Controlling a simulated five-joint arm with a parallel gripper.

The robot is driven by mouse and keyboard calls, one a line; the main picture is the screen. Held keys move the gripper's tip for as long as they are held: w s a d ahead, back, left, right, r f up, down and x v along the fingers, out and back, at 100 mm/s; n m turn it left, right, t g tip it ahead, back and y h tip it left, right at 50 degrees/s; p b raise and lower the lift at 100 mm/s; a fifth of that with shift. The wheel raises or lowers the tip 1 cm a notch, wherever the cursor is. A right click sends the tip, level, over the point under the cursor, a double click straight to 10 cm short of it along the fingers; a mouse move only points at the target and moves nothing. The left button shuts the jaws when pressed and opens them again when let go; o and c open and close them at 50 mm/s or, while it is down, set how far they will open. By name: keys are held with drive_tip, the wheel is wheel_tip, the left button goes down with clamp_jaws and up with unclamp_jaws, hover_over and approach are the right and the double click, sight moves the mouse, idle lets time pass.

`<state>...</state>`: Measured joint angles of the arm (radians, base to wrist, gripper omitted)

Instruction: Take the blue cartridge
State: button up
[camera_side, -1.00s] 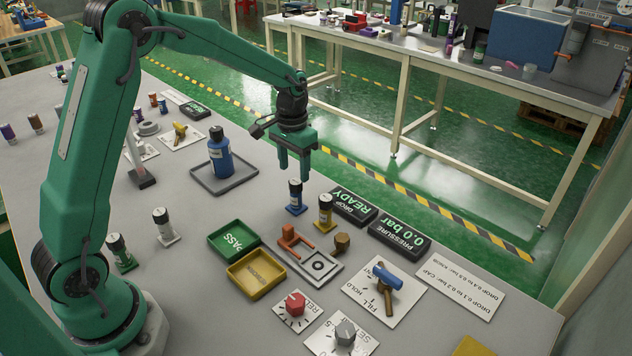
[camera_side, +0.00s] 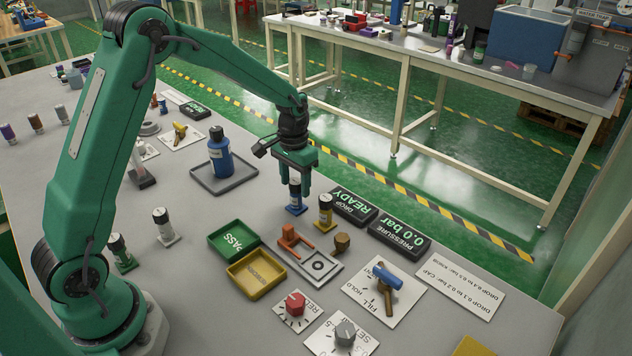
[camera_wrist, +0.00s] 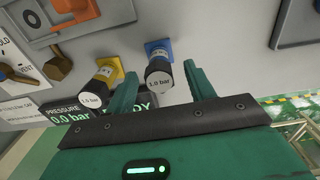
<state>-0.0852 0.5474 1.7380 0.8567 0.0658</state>
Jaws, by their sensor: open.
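The blue cartridge (camera_side: 295,203) stands upright on the table in the side view, with a dark cap, a white label and a blue base. In the wrist view the blue cartridge (camera_wrist: 158,68) shows its cap end marked 1.0 bar, between the two fingers. My gripper (camera_side: 294,196) is open, pointing down, with its fingertips on either side of the cartridge's upper part. In the wrist view my gripper (camera_wrist: 158,80) has a gap between the cartridge and the right finger. I cannot tell whether either finger touches it.
A yellow cartridge (camera_side: 325,212) stands close beside the blue one; it also shows in the wrist view (camera_wrist: 103,82), near the left finger. The READY display (camera_side: 354,205) and the pressure display (camera_side: 399,239) lie to the right. A green PASS tray (camera_side: 234,240) is to the left.

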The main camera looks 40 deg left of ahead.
drive_tip(key=shift+f, duration=1.65)
drive_tip(key=c, duration=1.2)
drive_tip(key=shift+o, duration=0.2)
drive_tip(key=shift+r, duration=0.1)
drive_tip(key=shift+r, duration=0.75)
wheel_tip(320, 180, up, 2)
drive_tip(key=shift+r, duration=0.2)
drive_tip(key=s+d+r, duration=0.5)
drive_tip(key=d+r, duration=0.2)
drive_tip(key=d, duration=0.3)
drive_tip(key=shift+d, duration=0.3)
